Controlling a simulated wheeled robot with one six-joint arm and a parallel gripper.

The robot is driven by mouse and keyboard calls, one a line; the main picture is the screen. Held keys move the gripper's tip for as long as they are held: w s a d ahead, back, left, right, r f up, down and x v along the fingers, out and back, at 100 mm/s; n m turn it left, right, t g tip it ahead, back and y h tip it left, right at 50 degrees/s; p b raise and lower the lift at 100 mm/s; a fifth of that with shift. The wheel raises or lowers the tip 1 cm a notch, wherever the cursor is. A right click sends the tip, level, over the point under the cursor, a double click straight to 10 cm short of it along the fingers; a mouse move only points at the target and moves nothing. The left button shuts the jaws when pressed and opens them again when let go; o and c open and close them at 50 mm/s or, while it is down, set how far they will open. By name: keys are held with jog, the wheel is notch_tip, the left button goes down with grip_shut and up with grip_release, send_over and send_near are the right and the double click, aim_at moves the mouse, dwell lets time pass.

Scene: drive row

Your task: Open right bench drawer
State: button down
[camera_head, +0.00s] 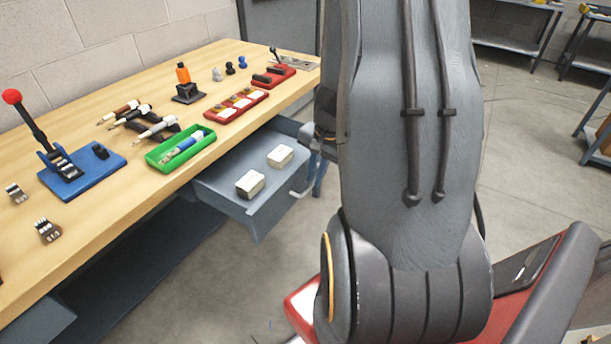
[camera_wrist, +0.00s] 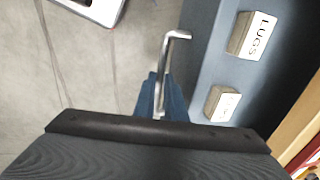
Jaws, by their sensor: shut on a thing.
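The right bench drawer (camera_head: 228,196) is grey-blue and stands pulled out from under the wooden bench top. It also fills the right part of the wrist view (camera_wrist: 205,80). Its silver bar handle (camera_head: 303,188) is on the front; in the wrist view the handle (camera_wrist: 163,70) runs down behind the dark edge of my gripper (camera_wrist: 157,126). Two small pale boxes lie in the drawer, one nearer (camera_head: 250,184) and one farther (camera_head: 280,156); one reads LUGS (camera_wrist: 258,37).
The wooden bench (camera_head: 80,210) carries a blue lever press (camera_head: 82,170), a green tray (camera_head: 160,160), a red rack (camera_head: 238,105) and several tools. A grey-blue surface (camera_head: 38,322) shows under the bench at lower left. The concrete floor (camera_head: 525,150) at right is clear.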

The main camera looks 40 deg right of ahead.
jog(key=shift+s+d, duration=0.2)
jog(key=shift+s, duration=0.5)
jog(key=c, duration=2.1)
grip_release()
jog(key=r, duration=0.2)
jog(key=s+r, duration=0.1)
jog(key=r, duration=0.4)
jog(key=shift+s+d+r+p, duration=0.2)
jog(key=shift+d+r+p, duration=0.1)
jog(key=shift+r+p, duration=0.1)
